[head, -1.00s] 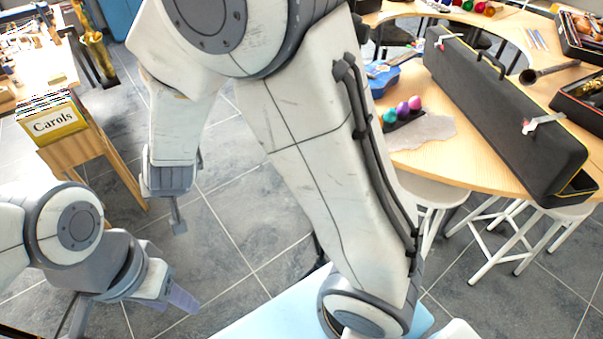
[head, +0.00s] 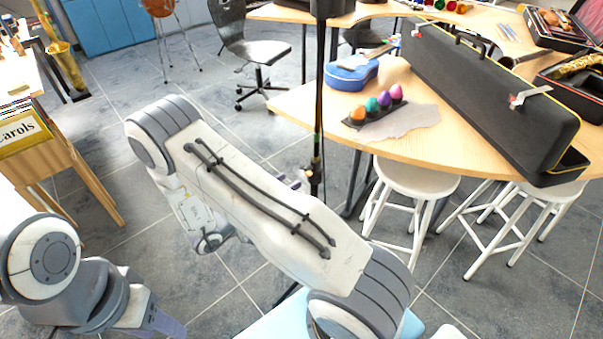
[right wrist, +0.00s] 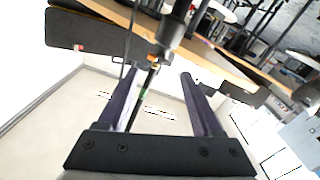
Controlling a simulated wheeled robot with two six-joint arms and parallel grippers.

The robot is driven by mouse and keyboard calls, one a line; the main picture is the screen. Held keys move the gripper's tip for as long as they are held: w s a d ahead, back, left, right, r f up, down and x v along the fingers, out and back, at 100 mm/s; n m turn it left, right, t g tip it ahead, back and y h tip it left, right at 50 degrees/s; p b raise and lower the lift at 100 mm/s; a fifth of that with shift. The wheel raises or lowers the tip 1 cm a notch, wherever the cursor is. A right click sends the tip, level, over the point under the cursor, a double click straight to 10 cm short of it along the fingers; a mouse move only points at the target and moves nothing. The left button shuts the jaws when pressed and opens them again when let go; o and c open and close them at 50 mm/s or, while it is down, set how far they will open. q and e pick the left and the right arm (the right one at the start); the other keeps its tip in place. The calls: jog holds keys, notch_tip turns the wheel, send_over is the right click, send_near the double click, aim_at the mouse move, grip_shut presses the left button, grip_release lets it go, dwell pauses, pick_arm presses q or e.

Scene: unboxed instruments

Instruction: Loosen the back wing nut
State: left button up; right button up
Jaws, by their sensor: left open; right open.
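A dark upright stand pole (head: 319,100) stands on the floor behind my right arm in the head view. The pole also shows in the right wrist view (right wrist: 174,32), running down between the fingers from a thick black collar. A small brownish fitting on the pole (right wrist: 153,66) may be a wing nut; it is too small to be sure. My right gripper (right wrist: 160,72) is open, its two fingers on either side of the pole, with no visible grip. In the head view it is mostly hidden behind my arm. My left gripper (head: 168,326) is low at the left, away from the pole.
A wooden table (head: 470,140) with a long black case (head: 490,100), a blue case (head: 350,77) and coloured egg shakers (head: 384,99) stands at the right. White stools (head: 415,180) are under its edge. A wooden rack (head: 75,180) stands at the left. Floor between is clear.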

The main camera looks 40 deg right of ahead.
aim_at(306, 170)
jog(key=d, duration=0.6)
jog(key=shift+w+d, duration=0.25)
jog(key=shift+c, duration=0.4)
grip_shut()
